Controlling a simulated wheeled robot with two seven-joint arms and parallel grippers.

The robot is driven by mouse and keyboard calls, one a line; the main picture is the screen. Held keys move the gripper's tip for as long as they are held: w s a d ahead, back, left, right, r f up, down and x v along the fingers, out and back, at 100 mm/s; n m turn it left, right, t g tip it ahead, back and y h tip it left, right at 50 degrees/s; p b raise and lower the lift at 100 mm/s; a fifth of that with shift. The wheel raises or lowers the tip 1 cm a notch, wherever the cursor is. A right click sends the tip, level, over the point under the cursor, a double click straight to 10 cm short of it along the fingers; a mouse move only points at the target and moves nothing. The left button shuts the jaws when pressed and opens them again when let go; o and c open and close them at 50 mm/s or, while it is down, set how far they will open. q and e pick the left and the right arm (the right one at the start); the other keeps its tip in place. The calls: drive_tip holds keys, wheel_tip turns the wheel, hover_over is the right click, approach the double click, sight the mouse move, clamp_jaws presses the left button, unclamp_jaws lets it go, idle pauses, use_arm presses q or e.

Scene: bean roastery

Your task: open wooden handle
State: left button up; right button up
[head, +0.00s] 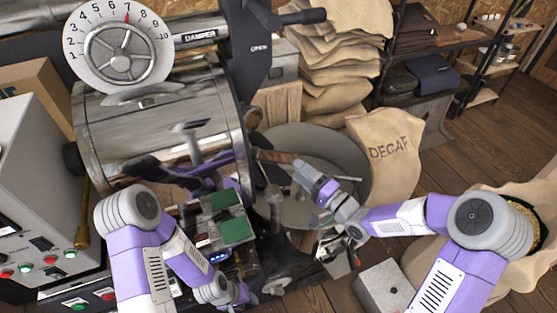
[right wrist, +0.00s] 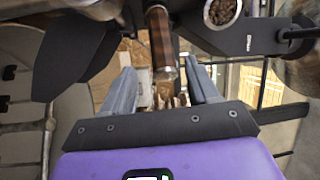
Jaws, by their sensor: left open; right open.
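The wooden handle (head: 276,156) is a short brown bar at the front of the roaster drum, above the round cooling pan. In the right wrist view the handle (right wrist: 161,38) points down towards the space between my fingertips, its metal end nearest them. My right gripper (head: 303,176) is open, just right of and below the handle in the head view. Its two grey fingers also show in the right wrist view (right wrist: 162,88), with a gap between them; I cannot tell whether they touch the handle. My left arm is at lower left; its fingers are not visible.
The roaster drum (head: 165,130) and damper dial (head: 122,52) stand at left. The grey cooling pan (head: 345,158) lies under my right gripper. A DECAF sack (head: 388,155) stands to its right, and stacked sacks (head: 330,60) behind. The wooden floor (head: 480,140) at right is clear.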

sight(281, 158)
drive_tip(key=shift+n, duration=0.6)
drive_tip(key=x, duration=0.7)
drive_tip(key=shift+a+r, duration=0.15)
drive_tip(key=shift+a, duration=0.3)
drive_tip(key=shift+d, duration=0.1)
clamp_jaws()
